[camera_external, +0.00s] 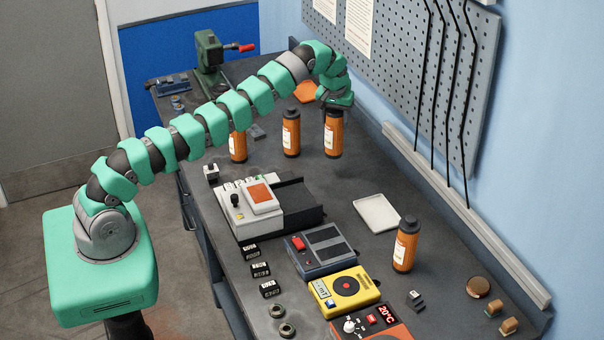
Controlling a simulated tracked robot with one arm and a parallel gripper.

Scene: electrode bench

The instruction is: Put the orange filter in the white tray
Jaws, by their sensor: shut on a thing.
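My gripper (335,100) is at the far end of the bench, pointing down and shut on the top of an orange filter (333,135), an upright orange cylinder with a pale label. Its top is hidden by the gripper. I cannot tell whether its base touches the bench. The white tray (378,213) is a shallow, empty square on the bench, nearer the camera and to the right of my gripper. Similar orange cylinders with dark caps stand upright: one (291,135) just left of the held one, one (238,147) partly behind my arm, and one (404,247) close to the tray's near right side.
A white device (250,207) with an orange top, a grey box (320,250) and a yellow meter (344,290) stand left of and below the tray. A pegboard wall (410,70) bounds the right side. Bench between gripper and tray is clear.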

